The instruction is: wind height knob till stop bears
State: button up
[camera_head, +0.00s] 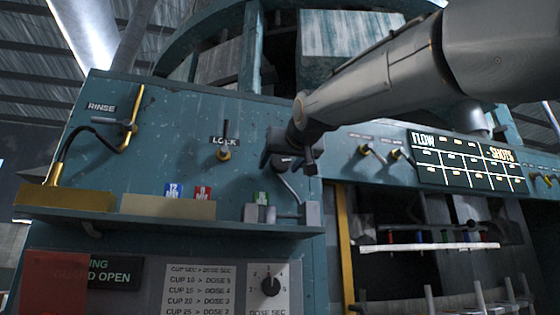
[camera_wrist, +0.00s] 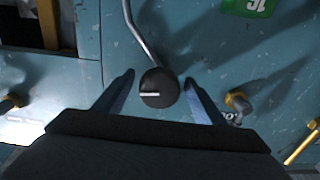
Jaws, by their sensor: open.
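A round black knob (camera_wrist: 159,88) with a white line across it sits on the blue-green panel. I take it for the height knob, though I can read no label on it. My gripper (camera_wrist: 159,78) is open, with one finger on each side of the knob and a gap visible on both sides. In the head view my gripper (camera_head: 290,160) is against the panel and partly hides the knob. A bent metal rod (camera_wrist: 138,35) runs from the knob area to the small metal bracket (camera_head: 312,214) below, beside a green tag (camera_head: 262,198). I cannot tell whether any stop bears.
Left of the gripper are the LOCK lever (camera_head: 224,154) and the brass RINSE lever (camera_head: 131,128). A ledge (camera_head: 170,222) runs below, with blue and red tags. A dose dial (camera_head: 270,286) is lower. Right are small levers (camera_head: 396,153) and the FLOW display (camera_head: 467,160).

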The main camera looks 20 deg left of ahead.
jog(key=shift+w, duration=0.1)
jog(key=c, duration=1)
jog(key=shift+m, duration=0.5)
jog(key=m, duration=0.3)
jog(key=shift+a+b, duration=0.1)
jog(key=shift+b, duration=0.3)
jog(key=shift+m, duration=1.9)
